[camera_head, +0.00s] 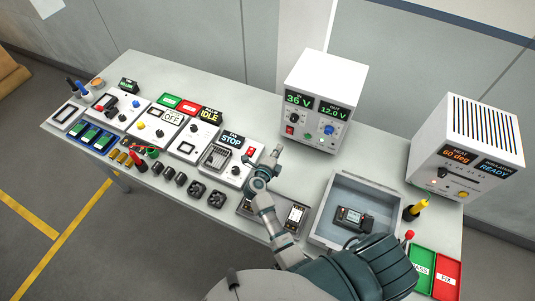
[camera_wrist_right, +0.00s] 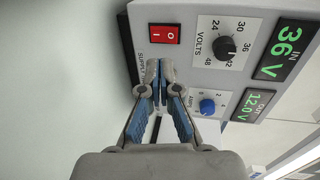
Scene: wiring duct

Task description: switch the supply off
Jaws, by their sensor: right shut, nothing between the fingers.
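The supply (camera_head: 322,95) is a white box at the back of the bench with lit green displays reading 36 V and 12.0 V. Its red rocker switch (camera_wrist_right: 164,34), marked O and I, is on the front face beside a partly hidden supply label. I cannot tell which side is pressed in. The switch shows small in the head view (camera_head: 290,130). My right gripper (camera_wrist_right: 161,68) is shut and empty. In the wrist view its fingertips appear just below the switch, over the label; contact cannot be told. In the head view the right gripper (camera_head: 275,153) is left of and below the supply. My left gripper is out of view.
The black volts knob (camera_wrist_right: 216,52) and blue amps knob (camera_wrist_right: 207,106) are close to the fingers. A grey tray (camera_head: 384,188) holds a dark device. A heater unit (camera_head: 484,110) stands at right. Several panels and small parts cover the left bench.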

